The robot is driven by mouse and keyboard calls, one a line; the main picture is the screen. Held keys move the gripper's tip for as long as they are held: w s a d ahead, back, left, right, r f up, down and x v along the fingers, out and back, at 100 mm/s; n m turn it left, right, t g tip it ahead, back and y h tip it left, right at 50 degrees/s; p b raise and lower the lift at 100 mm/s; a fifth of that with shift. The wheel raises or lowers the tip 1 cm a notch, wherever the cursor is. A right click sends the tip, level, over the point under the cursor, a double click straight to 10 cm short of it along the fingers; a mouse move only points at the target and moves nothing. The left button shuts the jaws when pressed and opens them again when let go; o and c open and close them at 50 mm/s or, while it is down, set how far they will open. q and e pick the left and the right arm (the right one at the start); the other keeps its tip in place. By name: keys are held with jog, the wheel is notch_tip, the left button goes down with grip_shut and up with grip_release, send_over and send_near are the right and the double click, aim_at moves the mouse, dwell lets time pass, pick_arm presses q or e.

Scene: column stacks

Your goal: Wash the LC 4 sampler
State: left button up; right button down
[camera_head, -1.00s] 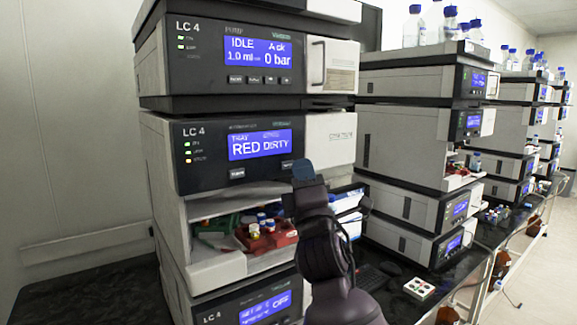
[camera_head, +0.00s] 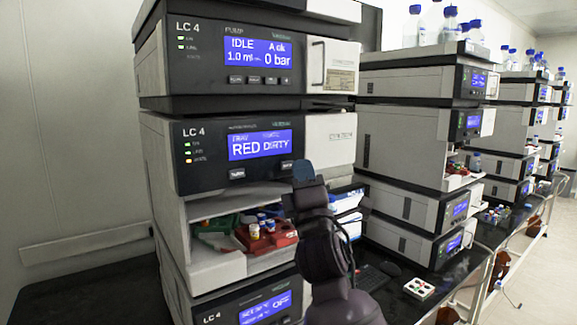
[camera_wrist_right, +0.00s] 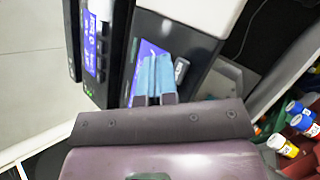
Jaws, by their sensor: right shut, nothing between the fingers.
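The LC 4 sampler (camera_head: 204,160) is the second unit of the nearest stack, under the pump. My right gripper (camera_head: 303,172) is shut and empty, just right of the right button. In the right wrist view its blue fingertips (camera_wrist_right: 153,62) lie side by side, pointing at the dark panel and covering part of the display. A pale button (camera_wrist_right: 181,70) shows right of them. Contact cannot be told. My left gripper is not in view.
The sampler's open bay holds a green tray (camera_head: 215,226) and a red tray (camera_head: 283,233) with capped vials. The LC 4 pump (camera_head: 193,63) sits above. A small white vial holder (camera_head: 420,288) stands on the dark bench, and more stacks stand to the right.

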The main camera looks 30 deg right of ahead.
jog(key=shift+y, duration=0.3)
jog(key=shift+w, duration=0.1)
dwell(0.3)
jog(key=shift+w, duration=0.35)
